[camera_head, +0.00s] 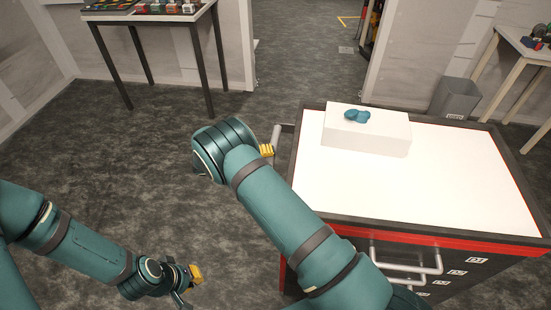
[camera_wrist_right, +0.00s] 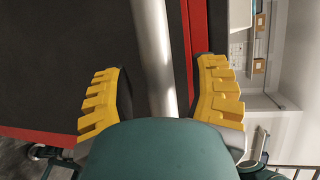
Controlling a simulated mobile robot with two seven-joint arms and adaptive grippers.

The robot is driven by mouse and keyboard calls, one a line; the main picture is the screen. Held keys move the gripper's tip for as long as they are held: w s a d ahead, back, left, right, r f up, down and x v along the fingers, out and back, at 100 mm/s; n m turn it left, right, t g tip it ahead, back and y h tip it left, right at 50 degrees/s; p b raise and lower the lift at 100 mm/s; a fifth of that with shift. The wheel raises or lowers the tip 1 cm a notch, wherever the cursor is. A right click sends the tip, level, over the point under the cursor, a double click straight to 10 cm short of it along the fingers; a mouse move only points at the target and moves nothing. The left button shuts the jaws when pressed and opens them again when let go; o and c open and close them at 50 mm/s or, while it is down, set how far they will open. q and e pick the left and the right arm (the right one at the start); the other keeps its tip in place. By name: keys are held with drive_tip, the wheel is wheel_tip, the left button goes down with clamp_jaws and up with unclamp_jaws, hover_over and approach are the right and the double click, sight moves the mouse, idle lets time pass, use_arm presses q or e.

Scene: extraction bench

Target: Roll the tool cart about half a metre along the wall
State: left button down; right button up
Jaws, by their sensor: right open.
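The tool cart (camera_head: 312,205) stands at the right in the head view, with a white top, dark rim and sides, and red trim. A grey bar handle (camera_head: 275,138) sticks out from its left end. My right gripper (camera_head: 268,150) is at this handle, partly hidden behind my own arm. In the right wrist view, the handle bar (camera_wrist_right: 155,50) runs between the two yellow-padded fingers of the open right gripper (camera_wrist_right: 165,95), with gaps on both sides. My left gripper (camera_head: 190,285) looks open and empty, low over the floor, left of the cart.
A white box (camera_head: 365,139) with a blue-green object (camera_head: 358,117) on it stands on the cart top. A table (camera_head: 150,16) stands at the back left. A bin (camera_head: 455,98) and another table (camera_head: 520,45) are behind the cart. Carpet left of the cart is clear.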

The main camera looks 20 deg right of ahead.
drive_tip(key=v, duration=0.9)
drive_tip(key=shift+a, duration=0.1)
